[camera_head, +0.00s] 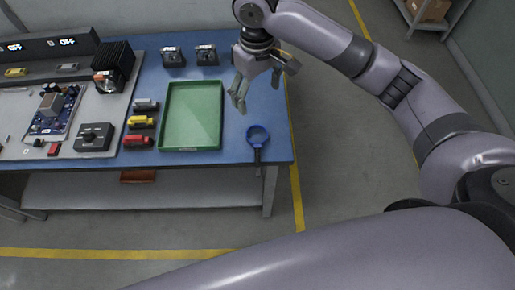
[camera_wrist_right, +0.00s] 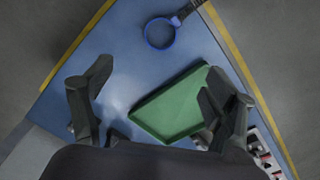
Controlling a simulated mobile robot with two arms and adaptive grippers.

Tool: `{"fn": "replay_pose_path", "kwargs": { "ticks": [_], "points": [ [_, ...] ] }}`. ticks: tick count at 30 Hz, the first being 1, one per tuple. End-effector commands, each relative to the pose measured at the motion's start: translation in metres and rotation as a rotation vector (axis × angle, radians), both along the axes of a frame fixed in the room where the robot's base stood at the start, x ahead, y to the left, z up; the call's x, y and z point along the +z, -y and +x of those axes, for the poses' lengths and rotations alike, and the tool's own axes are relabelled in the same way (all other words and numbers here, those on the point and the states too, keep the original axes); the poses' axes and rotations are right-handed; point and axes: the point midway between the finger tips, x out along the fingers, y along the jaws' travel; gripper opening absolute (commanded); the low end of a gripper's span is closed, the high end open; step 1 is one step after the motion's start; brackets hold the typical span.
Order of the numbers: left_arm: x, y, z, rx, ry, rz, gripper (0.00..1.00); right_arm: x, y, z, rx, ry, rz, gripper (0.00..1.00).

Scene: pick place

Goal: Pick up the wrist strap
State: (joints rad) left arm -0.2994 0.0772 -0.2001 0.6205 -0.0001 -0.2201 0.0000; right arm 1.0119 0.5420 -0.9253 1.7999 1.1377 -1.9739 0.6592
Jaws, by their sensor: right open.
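The wrist strap (camera_head: 258,137) is a blue ring with a dark tail. It lies at the front right corner of the blue table, with its tail at the front edge. In the right wrist view the strap (camera_wrist_right: 160,33) shows at the top, beyond the fingers. My right gripper (camera_head: 258,92) is open and empty above the right part of the table, behind the strap and apart from it. Its two dark fingers (camera_wrist_right: 160,105) stand wide apart in the wrist view. My left gripper is not in view.
A green tray (camera_head: 192,149) lies left of the strap. Red, yellow and grey clips (camera_head: 141,122) stand left of the tray. A circuit board (camera_head: 55,108) and a black box (camera_head: 94,137) lie further left. The blue table (camera_head: 235,150) is bare around the strap.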

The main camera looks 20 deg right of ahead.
Motion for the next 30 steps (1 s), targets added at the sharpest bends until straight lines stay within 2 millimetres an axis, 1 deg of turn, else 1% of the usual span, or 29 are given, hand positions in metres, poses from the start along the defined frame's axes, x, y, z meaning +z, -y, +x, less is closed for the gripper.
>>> {"fn": "replay_pose_path", "kwargs": {
  "ticks": [2, 5, 12, 15, 18, 21, 26, 30],
  "points": [
    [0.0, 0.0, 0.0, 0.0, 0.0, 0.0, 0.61, -0.004, 0.002, 0.0, -0.006, -0.006, -0.006, 0.79],
    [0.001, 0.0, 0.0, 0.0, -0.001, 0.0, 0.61, -0.019, 0.002, 0.0, -0.005, -0.008, -0.006, 0.79],
    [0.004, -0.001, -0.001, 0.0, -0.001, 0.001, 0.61, -0.072, 0.003, -0.001, -0.004, -0.008, -0.006, 0.79],
    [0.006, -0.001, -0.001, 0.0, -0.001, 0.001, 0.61, -0.092, 0.003, 0.0, -0.005, -0.007, -0.006, 0.79],
    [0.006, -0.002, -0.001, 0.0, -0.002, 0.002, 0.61, -0.107, 0.003, 0.001, -0.005, -0.004, -0.005, 0.79],
    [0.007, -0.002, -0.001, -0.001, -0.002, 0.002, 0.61, -0.116, 0.003, 0.0, -0.003, -0.004, -0.005, 0.79],
    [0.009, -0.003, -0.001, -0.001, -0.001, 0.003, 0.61, -0.126, 0.003, 0.0, -0.003, -0.005, -0.005, 0.79],
    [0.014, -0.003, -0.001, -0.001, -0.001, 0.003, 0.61, -0.146, 0.001, -0.003, -0.003, -0.005, -0.006, 0.79]
  ]
}}
